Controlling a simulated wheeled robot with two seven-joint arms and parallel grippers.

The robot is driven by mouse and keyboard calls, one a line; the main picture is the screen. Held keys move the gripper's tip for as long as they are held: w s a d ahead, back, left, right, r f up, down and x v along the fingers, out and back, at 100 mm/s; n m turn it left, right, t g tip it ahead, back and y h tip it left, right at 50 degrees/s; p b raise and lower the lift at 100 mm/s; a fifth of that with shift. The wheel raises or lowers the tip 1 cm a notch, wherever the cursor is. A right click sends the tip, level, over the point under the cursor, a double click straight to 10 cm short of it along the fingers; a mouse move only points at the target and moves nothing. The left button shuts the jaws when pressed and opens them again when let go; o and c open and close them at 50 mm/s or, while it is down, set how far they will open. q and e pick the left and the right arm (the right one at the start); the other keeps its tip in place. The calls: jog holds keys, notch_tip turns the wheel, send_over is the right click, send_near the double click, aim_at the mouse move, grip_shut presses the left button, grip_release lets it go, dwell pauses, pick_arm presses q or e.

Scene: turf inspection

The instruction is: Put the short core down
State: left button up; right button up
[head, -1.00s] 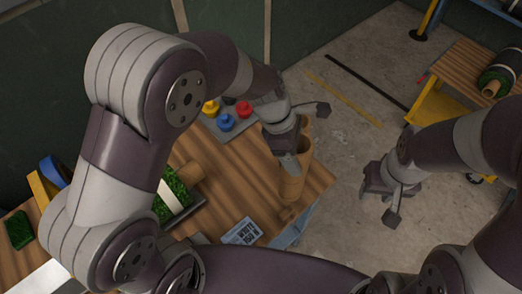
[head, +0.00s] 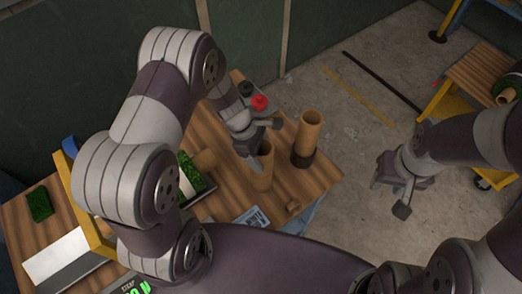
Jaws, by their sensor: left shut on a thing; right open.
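My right gripper (head: 390,192) is open and empty over the floor, right of the table.
A green turf roll (head: 187,178) lies left of the held core. A red knobbed object (head: 259,102) stands behind. A yellow-framed cart (head: 447,103) is far right.

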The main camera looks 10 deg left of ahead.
pick_arm(q)
jog(key=shift+w+f, duration=0.1)
jog(key=shift+f, duration=0.2)
jog(key=o, duration=1.6)
jog(key=shift+r, duration=0.1)
jog(key=shift+r, duration=0.1)
